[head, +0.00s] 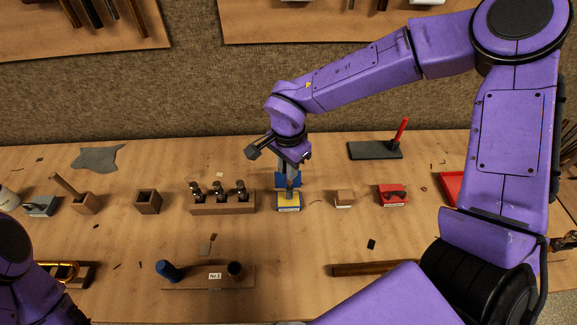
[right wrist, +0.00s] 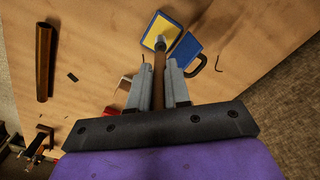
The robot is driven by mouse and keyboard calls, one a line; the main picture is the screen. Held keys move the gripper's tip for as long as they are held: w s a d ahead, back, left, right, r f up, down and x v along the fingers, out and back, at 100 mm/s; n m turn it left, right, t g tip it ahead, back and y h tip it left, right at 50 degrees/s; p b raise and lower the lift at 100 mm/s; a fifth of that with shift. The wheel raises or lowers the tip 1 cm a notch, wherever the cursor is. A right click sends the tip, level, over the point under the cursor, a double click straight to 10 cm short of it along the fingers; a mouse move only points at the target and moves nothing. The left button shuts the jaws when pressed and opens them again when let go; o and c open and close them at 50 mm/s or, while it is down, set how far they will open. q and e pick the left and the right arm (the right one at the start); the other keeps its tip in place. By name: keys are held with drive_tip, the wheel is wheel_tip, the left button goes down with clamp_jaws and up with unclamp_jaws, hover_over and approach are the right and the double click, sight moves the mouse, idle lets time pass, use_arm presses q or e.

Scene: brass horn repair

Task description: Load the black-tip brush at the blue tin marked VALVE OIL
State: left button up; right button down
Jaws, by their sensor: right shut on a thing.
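The blue tin (head: 288,208) stands open on the bench, with a yellow surface inside and a pale label on its front too small to read. A blue piece, perhaps its lid (head: 284,179), is behind it. The tin also shows in the right wrist view (right wrist: 150,37). My right gripper (right wrist: 160,80) is shut on a brush (right wrist: 158,72) with a brown handle and a grey ferrule. The brush's end is over the yellow surface; I cannot tell if it touches, and its tip colour is unclear. My left arm shows at lower left, its gripper out of view.
A wooden rack (head: 222,208) with three dark-topped pieces stands left of the tin. A small wooden block (head: 344,198) and a red tin (head: 393,195) stand to the right. A wooden stand (head: 200,283) and a brown rod (head: 370,269) lie nearer me.

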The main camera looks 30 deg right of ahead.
drive_tip(key=shift+w+f, duration=0.15)
drive_tip(key=shift+w, duration=0.15)
drive_tip(key=shift+s, duration=0.25)
drive_tip(key=shift+w+f, duration=0.1)
drive_tip(key=shift+f, duration=0.3)
drive_tip(key=shift+f, duration=0.1)
idle(1.9)
drive_tip(key=shift+p, duration=0.35)
